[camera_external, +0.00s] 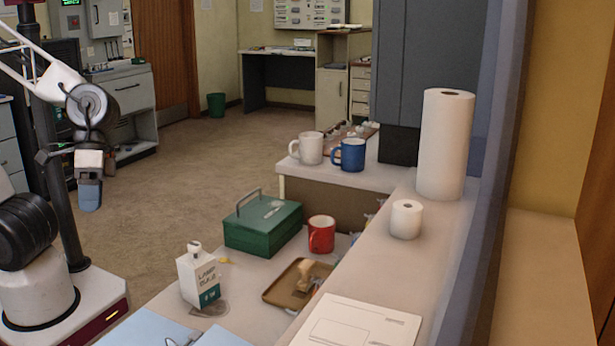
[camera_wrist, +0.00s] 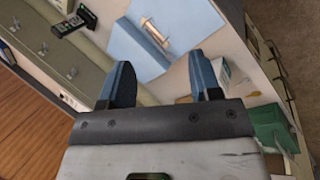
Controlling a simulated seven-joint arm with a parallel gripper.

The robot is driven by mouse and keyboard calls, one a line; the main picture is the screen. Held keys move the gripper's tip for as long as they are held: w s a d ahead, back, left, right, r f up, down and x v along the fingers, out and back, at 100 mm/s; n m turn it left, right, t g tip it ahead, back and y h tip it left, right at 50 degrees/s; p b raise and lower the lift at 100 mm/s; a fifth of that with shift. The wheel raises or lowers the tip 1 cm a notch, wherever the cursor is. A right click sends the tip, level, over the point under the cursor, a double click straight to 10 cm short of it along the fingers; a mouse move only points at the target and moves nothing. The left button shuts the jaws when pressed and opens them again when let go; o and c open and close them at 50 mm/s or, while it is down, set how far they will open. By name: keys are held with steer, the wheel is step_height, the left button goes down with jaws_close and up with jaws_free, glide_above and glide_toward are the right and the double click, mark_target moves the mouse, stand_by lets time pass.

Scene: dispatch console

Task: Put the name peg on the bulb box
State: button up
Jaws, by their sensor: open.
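In the wrist view, a white carton (camera_wrist: 222,70) that looks like the bulb box is partly hidden behind the right finger. I cannot identify the name peg for sure; a pale wooden piece (camera_external: 304,274) stands in the brown tray (camera_external: 272,297). My gripper (camera_external: 90,194) hangs over the floor at the left, away from the counter. Its blue fingers (camera_wrist: 161,62) are apart and empty.
A green metal box (camera_external: 262,226) and a red mug (camera_external: 321,235) stand behind the tray. A blue folder (camera_external: 160,328) lies at the front. A paper roll (camera_external: 445,145) and a smaller roll (camera_external: 406,219) stand on the raised ledge. White and blue mugs stand further back.

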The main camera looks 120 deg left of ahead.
steer(key=d+r+m+y, duration=0.3)
steer(key=r+m+y, duration=0.1)
steer(key=r+m, duration=0.3)
steer(key=shift+s+d+r+m, duration=0.4)
steer(key=shift+m, duration=1)
stand_by(0.3)
